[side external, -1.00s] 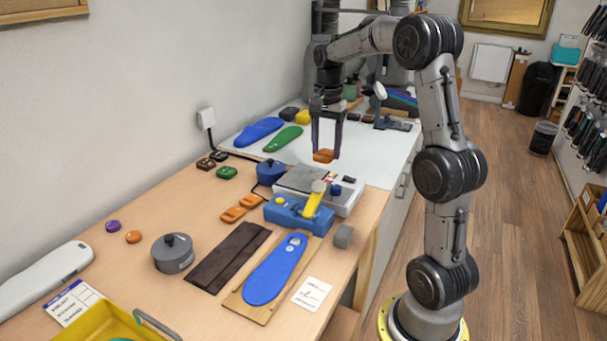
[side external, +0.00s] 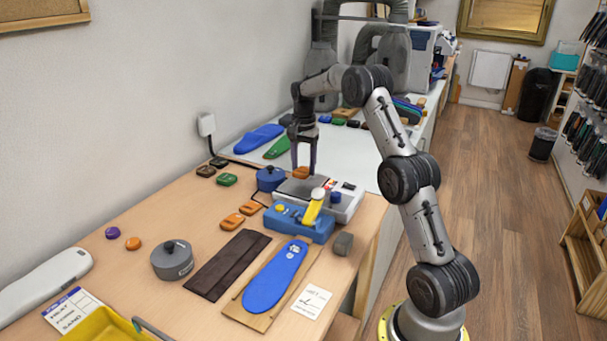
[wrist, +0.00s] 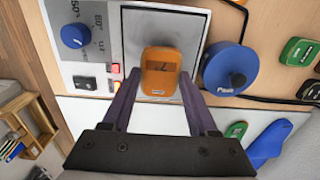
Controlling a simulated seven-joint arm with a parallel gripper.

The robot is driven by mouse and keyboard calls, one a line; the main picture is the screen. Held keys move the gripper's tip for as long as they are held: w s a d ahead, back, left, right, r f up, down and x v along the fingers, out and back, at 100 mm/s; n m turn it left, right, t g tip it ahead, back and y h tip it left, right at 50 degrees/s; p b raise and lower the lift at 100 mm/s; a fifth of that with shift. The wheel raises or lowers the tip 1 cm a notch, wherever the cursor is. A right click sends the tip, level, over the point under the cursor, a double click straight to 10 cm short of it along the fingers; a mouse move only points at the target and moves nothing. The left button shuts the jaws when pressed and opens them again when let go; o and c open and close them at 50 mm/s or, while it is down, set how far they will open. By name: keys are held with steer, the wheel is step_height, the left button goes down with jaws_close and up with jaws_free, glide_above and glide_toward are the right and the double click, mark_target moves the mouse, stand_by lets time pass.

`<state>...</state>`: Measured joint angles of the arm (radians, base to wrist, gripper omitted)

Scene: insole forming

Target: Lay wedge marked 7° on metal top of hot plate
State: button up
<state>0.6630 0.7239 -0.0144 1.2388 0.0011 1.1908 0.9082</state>
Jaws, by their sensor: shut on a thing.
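My gripper (side external: 303,170) is shut on an orange wedge (side external: 300,173), held level between its two dark fingers. In the wrist view the wedge (wrist: 160,72) shows a dark mark on top, too small to read surely. The hot plate (side external: 345,203) is a light grey box with a square metal top (side external: 290,188). In the wrist view the wedge lies over the metal top (wrist: 140,25), towards its edge nearest the gripper. In the side view the wedge appears at or just above the plate's far edge; I cannot tell whether it touches.
A blue lidded pot (side external: 270,178) stands close beside the hot plate. A blue device with a yellow lever (side external: 300,222) stands in front of it. Two orange wedges (side external: 232,221) (side external: 250,208) and a green wedge (side external: 227,179) lie to the left. The plate's control knob (wrist: 73,36) is blue.

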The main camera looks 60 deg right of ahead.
mark_target(303, 170)
steer(key=shift+f, duration=1.55)
steer(key=shift+f, duration=0.15)
steer(key=o, duration=1.3)
